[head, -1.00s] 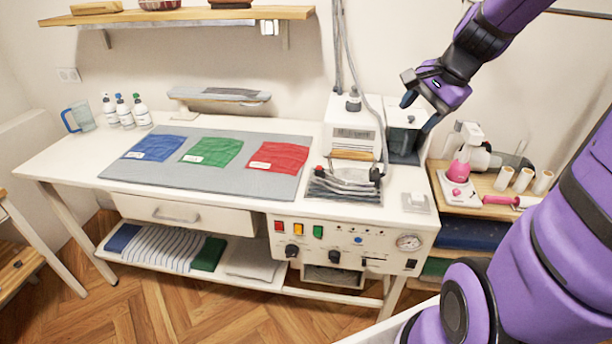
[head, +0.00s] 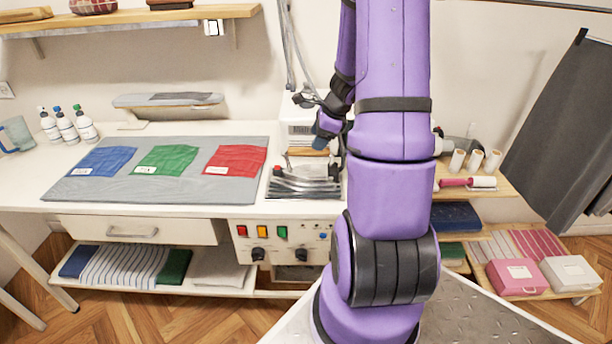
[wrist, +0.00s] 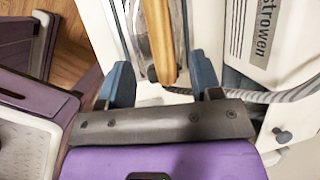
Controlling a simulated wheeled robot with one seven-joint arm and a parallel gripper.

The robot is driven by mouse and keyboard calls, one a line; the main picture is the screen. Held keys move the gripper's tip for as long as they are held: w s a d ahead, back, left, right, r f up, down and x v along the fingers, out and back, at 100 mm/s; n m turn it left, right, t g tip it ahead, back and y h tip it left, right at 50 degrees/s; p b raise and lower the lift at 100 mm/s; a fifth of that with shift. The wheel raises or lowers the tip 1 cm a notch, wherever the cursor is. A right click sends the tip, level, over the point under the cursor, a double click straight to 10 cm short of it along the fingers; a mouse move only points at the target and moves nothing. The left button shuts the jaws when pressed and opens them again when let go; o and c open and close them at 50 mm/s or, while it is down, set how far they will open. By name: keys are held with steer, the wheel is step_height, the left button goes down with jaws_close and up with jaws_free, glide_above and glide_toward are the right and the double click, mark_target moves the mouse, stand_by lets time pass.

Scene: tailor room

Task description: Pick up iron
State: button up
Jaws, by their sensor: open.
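The iron has a wooden handle (head: 308,152) and a silver metal body, and rests on a ridged metal stand (head: 305,188) at the right of the white worktable. In the wrist view the handle (wrist: 160,40) runs lengthwise between my two blue fingers. My gripper (wrist: 160,68) is open around the line of the handle, and I cannot tell whether a finger touches it.
A white steam unit (head: 297,112) stands behind the iron, with a hose and cord rising from it. Red (head: 235,159), green and blue cloths lie on a grey mat to the left. A side shelf with white spools (head: 475,160) stands at the right.

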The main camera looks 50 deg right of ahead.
mark_target(311, 151)
steer(key=shift+x, duration=3.5)
steer(key=shift+d, duration=0.15)
jaws_close()
